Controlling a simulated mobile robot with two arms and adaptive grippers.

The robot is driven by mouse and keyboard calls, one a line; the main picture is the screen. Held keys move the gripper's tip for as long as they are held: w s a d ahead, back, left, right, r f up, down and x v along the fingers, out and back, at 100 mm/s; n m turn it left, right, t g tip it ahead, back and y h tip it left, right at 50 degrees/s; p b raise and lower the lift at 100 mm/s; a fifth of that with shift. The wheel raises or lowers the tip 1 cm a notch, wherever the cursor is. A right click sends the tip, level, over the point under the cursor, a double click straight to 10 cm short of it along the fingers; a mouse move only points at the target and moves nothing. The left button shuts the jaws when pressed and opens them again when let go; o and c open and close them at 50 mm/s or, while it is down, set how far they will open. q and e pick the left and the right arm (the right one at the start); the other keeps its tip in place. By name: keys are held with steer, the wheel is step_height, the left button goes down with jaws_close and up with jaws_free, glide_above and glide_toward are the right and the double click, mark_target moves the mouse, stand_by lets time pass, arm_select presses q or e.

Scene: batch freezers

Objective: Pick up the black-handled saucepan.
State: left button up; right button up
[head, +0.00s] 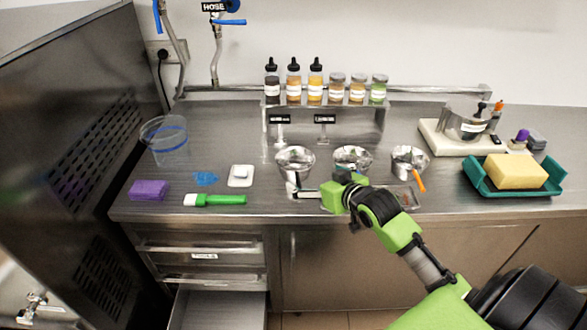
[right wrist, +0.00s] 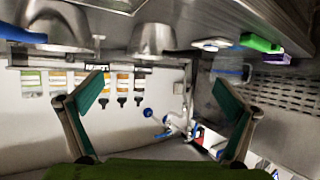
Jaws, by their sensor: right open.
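A steel pot (head: 466,127) with a dark part at its upper right stands on a white board at the back right of the counter. It may be the black-handled saucepan, but its handle is too small to make out clearly. My right gripper (head: 316,191) is over the front of the counter, just in front of the steel bowls and well to the left of that pot. In the right wrist view my right gripper (right wrist: 160,92) has its fingers spread wide with nothing between them. My left gripper is out of view.
Steel bowls (head: 295,160) (head: 352,158) (head: 410,161) stand near my right gripper. A green-handled brush (head: 220,200) lies left. A teal tray (head: 484,185) holding a yellow sponge (head: 515,171) is right. The bottle rack (head: 378,113) stands behind. A drawer (head: 215,309) is open below.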

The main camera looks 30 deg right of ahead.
mark_target(303, 171)
steer(key=x, duration=0.2)
steer(key=r+x, duration=0.1)
steer(key=x, duration=0.2)
steer(key=d+p+x, duration=0.1)
steer(key=x, duration=0.2)
steer(key=shift+w+r, duration=0.15)
steer(key=shift+w, duration=0.25)
steer(key=shift+w+f, duration=0.25)
steer(key=shift+w, duration=0.2)
steer(key=shift+w+d+p, duration=0.15)
steer(key=shift+w+p, duration=0.2)
steer(key=shift+w, duration=0.05)
steer(key=shift+p+x, duration=0.4)
steer(key=shift+x, duration=1.75)
steer(key=shift+s+d+f, duration=0.1)
steer(key=shift+f, duration=0.05)
steer(key=c, duration=1.3)
